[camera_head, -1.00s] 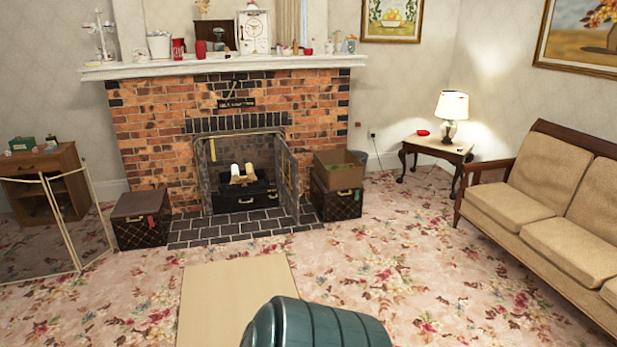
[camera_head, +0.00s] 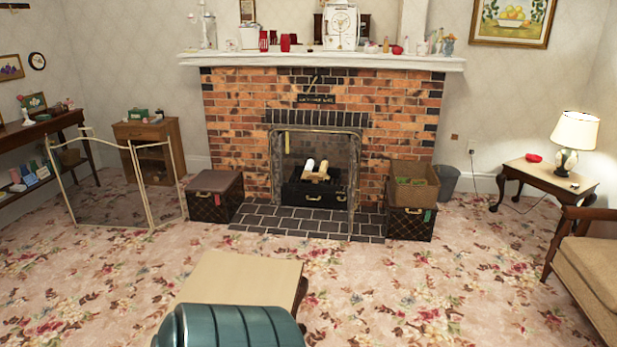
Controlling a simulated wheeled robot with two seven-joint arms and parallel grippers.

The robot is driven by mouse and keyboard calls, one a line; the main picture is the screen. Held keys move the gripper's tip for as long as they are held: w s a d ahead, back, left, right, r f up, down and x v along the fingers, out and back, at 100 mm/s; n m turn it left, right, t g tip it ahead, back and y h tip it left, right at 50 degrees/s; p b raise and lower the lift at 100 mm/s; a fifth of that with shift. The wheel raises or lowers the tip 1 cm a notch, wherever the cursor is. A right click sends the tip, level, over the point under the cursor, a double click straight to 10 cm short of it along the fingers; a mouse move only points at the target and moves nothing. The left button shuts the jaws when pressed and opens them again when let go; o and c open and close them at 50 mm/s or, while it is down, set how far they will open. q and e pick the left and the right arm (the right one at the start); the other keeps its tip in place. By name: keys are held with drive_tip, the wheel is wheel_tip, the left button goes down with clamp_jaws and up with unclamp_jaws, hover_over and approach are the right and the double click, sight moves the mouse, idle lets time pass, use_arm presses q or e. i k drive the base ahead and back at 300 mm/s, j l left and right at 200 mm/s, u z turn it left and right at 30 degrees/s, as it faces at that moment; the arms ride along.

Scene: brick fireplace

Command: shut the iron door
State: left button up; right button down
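The iron door (camera_head: 353,187) is a thin dark mesh panel on a metal frame at the right side of the fireplace opening (camera_head: 276,160). It stands swung out over the dark hearth tiles and shows almost edge-on, so the opening is uncovered. Light logs (camera_head: 316,171) lie inside on a black box-like grate (camera_head: 300,192). Neither of my grippers is in view.
A pale low table (camera_head: 235,275) and a teal ridged thing (camera_head: 230,328) stand in front of me. A dark trunk (camera_head: 215,197) is left of the hearth; a box (camera_head: 415,180) on another trunk (camera_head: 410,222) is right. A folding screen (camera_head: 110,195) stands at left. Carpet is clear between.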

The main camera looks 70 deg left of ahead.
sight(354, 181)
drive_tip(key=i+j+u, duration=0.15)
drive_tip(key=i+u, duration=0.75)
drive_tip(key=i, duration=0.25)
drive_tip(key=i+l+u, duration=0.4)
drive_tip(key=i+j, duration=0.1)
drive_tip(key=i, duration=0.05)
